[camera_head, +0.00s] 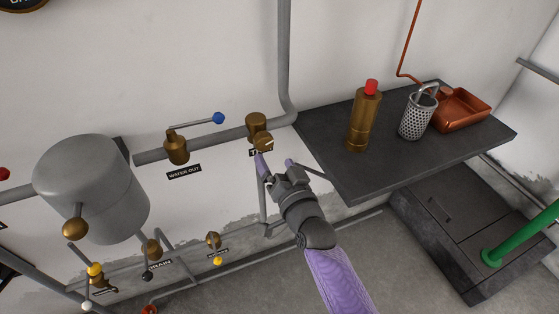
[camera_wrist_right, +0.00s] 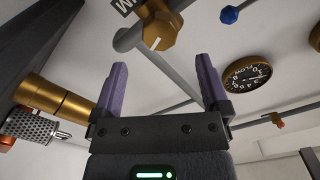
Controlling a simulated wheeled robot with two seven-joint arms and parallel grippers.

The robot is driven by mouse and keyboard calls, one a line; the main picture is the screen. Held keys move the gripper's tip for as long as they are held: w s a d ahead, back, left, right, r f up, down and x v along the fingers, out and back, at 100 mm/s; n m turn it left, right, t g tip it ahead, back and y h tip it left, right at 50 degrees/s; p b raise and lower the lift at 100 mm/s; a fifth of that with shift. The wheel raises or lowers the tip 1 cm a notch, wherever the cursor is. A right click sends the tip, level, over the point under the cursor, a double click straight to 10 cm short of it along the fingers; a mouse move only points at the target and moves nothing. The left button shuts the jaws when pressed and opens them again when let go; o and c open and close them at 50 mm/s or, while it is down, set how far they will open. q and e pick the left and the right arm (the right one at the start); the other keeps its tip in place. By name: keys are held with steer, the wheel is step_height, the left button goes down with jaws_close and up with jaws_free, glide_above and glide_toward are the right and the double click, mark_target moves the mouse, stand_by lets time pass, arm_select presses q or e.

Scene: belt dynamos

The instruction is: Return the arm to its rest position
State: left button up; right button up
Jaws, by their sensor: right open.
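My right arm comes in from the bottom of the head view, with a purple sleeve-like link (camera_head: 337,280). My right gripper (camera_head: 274,163) is open in front of the wall, just below a brass knob (camera_head: 258,130) on a grey pipe. In the right wrist view the two purple fingers stand apart around empty space (camera_wrist_right: 161,68). There the brass knob (camera_wrist_right: 162,32) shows beyond the fingertips, and nothing is held. I cannot tell whether a finger touches the knob. The label under the knob is partly hidden. My left gripper is not in view.
A dark shelf (camera_head: 345,178) to the right holds a brass bottle with a red cap (camera_head: 363,118), a perforated metal cup (camera_head: 416,118) and an orange tray (camera_head: 478,121). Left are a brass valve with a blue-tipped lever (camera_head: 177,148) and a grey tank (camera_head: 95,185). A round gauge (camera_wrist_right: 248,74) is on the wall.

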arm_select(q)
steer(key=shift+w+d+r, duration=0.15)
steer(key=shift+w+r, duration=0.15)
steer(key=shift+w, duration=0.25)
arm_select(e)
steer(key=shift+v, duration=1.1)
steer(key=s+d+f+n+g+h, duration=0.25)
steer(key=s+d+g, duration=0.2)
steer(key=s, duration=0.45)
steer(key=s+d+f+n+g+h, duration=0.1)
steer(key=s+d+f+g, duration=0.2)
steer(key=s+g, duration=0.35)
steer(key=s+d+f+n+g+h, duration=0.1)
steer(key=s+d+f+g+h, duration=0.15)
steer(key=s, duration=0.75)
steer(key=s+d+f+g, duration=0.1)
steer(key=s+f, duration=0.1)
steer(key=f, duration=0.7)
steer(key=s+d+f+g, duration=0.1)
steer(key=s+f, duration=0.1)
steer(key=f, duration=0.7)
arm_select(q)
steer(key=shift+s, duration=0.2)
arm_select(e)
steer(key=s+d+f+g, duration=0.1)
steer(key=s+d+f, duration=0.1)
steer(key=s+f, duration=0.8)
steer(key=s, duration=0.3)
steer(key=shift+d+n, duration=0.35)
